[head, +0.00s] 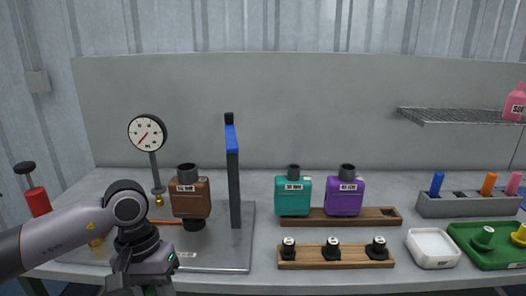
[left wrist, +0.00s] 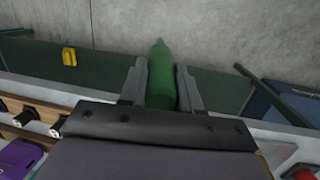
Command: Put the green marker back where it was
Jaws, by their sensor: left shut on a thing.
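My left gripper (head: 146,284) is low at the lower left in the head view, at the front edge of the table. Its two fingers (left wrist: 162,88) are shut on the green marker (left wrist: 160,68), which points away from the palm in the left wrist view. A grey rack (head: 468,208) at the right holds a blue marker (head: 437,183), an orange marker (head: 488,183) and a pink marker (head: 513,183). An empty stretch with dark slots lies between blue and orange. My right gripper is not in view.
A dial gauge (head: 147,134), brown bottle (head: 190,197) and tall blue-edged post (head: 233,175) stand near my left arm. Teal (head: 293,196) and purple (head: 344,196) bottles stand mid-table behind a wooden strip (head: 336,258). A white dish (head: 433,247) and green tray (head: 490,254) are front right.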

